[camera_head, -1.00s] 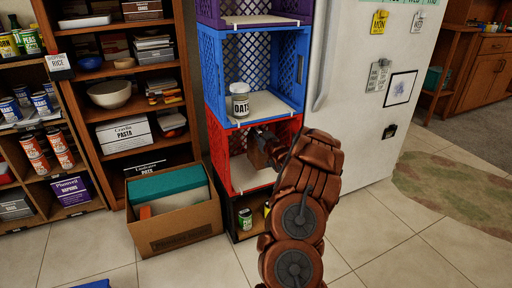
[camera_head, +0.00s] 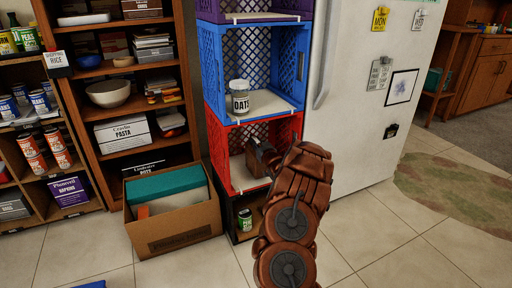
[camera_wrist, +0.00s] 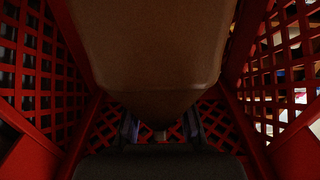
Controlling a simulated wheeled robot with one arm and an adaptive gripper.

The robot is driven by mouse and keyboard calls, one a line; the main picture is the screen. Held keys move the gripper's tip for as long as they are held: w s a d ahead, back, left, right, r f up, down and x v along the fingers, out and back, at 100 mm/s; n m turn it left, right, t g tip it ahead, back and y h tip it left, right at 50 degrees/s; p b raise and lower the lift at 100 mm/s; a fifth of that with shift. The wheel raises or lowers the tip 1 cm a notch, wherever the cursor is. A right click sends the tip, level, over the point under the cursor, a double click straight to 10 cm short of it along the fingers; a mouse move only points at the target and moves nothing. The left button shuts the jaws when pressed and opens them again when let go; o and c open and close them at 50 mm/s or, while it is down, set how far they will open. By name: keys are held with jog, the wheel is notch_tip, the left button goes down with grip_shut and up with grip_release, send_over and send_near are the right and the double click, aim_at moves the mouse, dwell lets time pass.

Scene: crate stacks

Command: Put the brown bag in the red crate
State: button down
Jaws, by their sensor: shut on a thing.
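The red crate (camera_head: 216,140) is in the stack below the blue crate, with its open side facing me. My gripper (camera_head: 260,152) reaches into this opening. It is shut on the brown bag (camera_head: 256,167), which shows just below and beyond the dark fingers. In the wrist view the bag (camera_wrist: 150,50) fills the upper middle, with the red lattice walls (camera_wrist: 40,75) on both sides and behind. The gripper fingers (camera_wrist: 160,130) show dark at the lower middle. I cannot tell whether the bag touches the crate floor.
The blue crate (camera_head: 213,75) above holds an oats jar (camera_head: 240,98). A crate below holds a green can (camera_head: 245,220). A cardboard box (camera_head: 175,233) stands left of the stack, and a white fridge (camera_head: 350,120) stands right.

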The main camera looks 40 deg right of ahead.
jog(key=shift+w+d+f, duration=0.1)
jog(key=shift+w, duration=0.05)
jog(key=c, duration=1.1)
grip_release()
jog(key=shift+f, duration=0.15)
jog(key=p+v, duration=0.3)
jog(key=v, duration=0.9)
